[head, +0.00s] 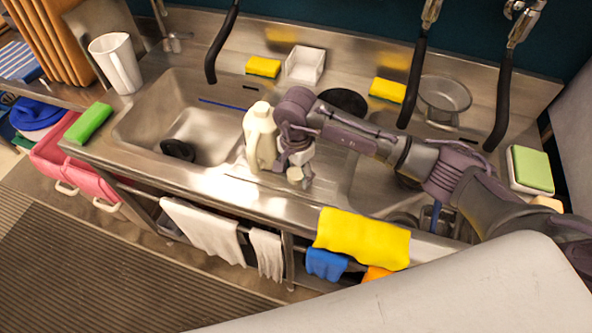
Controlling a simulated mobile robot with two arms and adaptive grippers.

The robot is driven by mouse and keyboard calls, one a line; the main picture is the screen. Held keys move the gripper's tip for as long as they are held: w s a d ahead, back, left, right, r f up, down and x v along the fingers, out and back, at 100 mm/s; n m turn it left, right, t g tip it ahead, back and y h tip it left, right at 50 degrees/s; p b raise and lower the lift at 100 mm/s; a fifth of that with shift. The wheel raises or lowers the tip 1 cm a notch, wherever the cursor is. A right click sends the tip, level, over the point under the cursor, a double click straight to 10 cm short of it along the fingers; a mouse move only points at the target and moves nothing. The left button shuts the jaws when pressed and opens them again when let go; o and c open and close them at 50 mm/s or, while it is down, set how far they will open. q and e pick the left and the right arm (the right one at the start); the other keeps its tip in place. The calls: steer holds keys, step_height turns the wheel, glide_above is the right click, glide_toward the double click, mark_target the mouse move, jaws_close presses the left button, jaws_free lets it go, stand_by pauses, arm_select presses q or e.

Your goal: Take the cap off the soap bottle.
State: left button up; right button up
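The soap bottle (253,142) is cream-coloured and stands upright on the steel sink counter, between the two basins. Its top (261,108) is pale too, and I cannot tell whether a cap sits on it. My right gripper (300,178) points down just right of the bottle, close to it, over the counter. A small cream piece (294,174) shows at its fingertips; I cannot tell whether it is a cap or whether the fingers hold it. My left gripper is not in view.
Yellow sponges (263,67), a white container (305,65) and a metal strainer (445,95) are at the back. Black hoses (417,85) hang over the right side. A white pitcher (117,62) and a green sponge (90,122) are at the left. Cloths (362,240) hang in front.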

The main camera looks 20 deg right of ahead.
mark_target(296, 173)
steer(key=shift+r, duration=0.2)
steer(key=shift+w+r, duration=0.1)
steer(key=shift+r, duration=0.15)
step_height(296, 173, up, 11)
steer(key=b, duration=0.2)
steer(key=shift+r+b, duration=0.2)
steer(key=shift+b, duration=0.1)
steer(key=shift+s+f, duration=0.1)
steer(key=shift+s, duration=0.1)
